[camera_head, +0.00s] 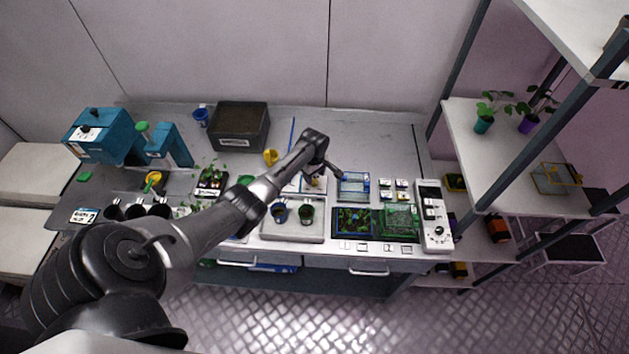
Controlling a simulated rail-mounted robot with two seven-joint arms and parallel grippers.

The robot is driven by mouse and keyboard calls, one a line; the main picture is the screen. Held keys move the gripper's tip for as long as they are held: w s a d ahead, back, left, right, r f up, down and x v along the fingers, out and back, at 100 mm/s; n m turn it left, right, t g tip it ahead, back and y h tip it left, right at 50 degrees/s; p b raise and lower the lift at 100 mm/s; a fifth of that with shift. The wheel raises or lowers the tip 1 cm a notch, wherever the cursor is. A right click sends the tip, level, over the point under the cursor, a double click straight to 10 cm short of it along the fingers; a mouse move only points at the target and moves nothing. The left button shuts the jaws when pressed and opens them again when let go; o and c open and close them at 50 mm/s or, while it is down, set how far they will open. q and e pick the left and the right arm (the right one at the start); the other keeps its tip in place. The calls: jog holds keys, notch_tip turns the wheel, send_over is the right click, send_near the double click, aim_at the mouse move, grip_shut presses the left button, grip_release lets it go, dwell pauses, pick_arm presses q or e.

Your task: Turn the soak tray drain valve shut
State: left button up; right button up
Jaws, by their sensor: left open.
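My left arm reaches in from the lower left across the workbench. Its gripper (337,173) is open, small in the picture, and hangs over the back middle of the bench, at the upper left of a blue-framed tray (353,196). I cannot tell if it touches anything. I cannot make out the drain valve; my arm covers part of the area behind and left of this tray. My right gripper is not in view.
A planted dark tray (354,222) and a green mesh tray (399,221) stand right of the grey tray. A white control panel (434,215) lies at the bench's right end. A dark soil bin (239,126) stands at the back. Shelving (520,165) rises on the right.

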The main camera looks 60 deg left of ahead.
aim_at(314, 181)
pick_arm(q)
jog(key=shift+f+b, duration=0.3)
jog(key=shift+f, duration=1.4)
jog(key=shift+c, duration=0.4)
jog(key=c, duration=0.8)
jog(key=shift+c, duration=0.2)
